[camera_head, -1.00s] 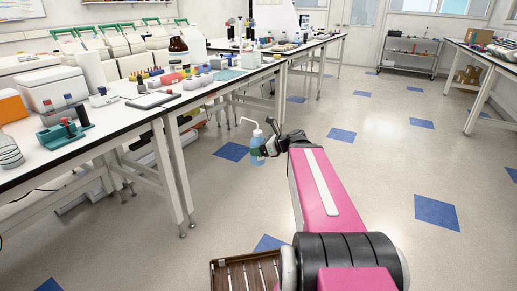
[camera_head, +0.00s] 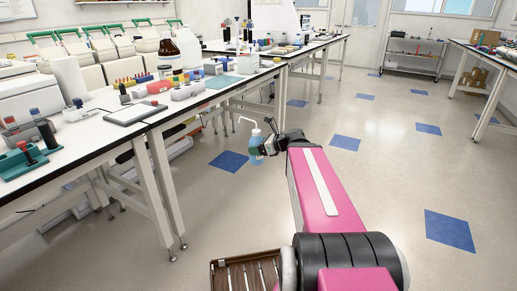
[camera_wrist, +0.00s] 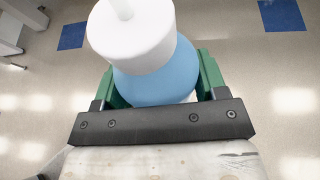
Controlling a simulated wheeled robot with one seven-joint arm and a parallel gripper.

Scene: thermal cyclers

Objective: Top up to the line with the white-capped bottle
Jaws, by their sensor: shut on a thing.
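A white-capped wash bottle (camera_head: 255,139) with a blue body and a bent white spout is held in the air beside the left bench. My gripper (camera_head: 260,150) is shut on it, and the bottle stands about upright. In the wrist view the bottle's white cap (camera_wrist: 130,35) and blue shoulder (camera_wrist: 160,82) fill the space between the green fingers of my gripper (camera_wrist: 158,85). The bottle's lower part is hidden there. I cannot make out a fill line or which vessel bears one.
The left bench (camera_head: 95,145) carries a brown bottle (camera_head: 168,52), a large white jug (camera_head: 190,48), a tablet (camera_head: 135,113), a teal rack (camera_head: 22,165) and several tube racks. Thermal cyclers stand along its back. Open floor lies to the right, with a shelf cart (camera_head: 413,55) far off.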

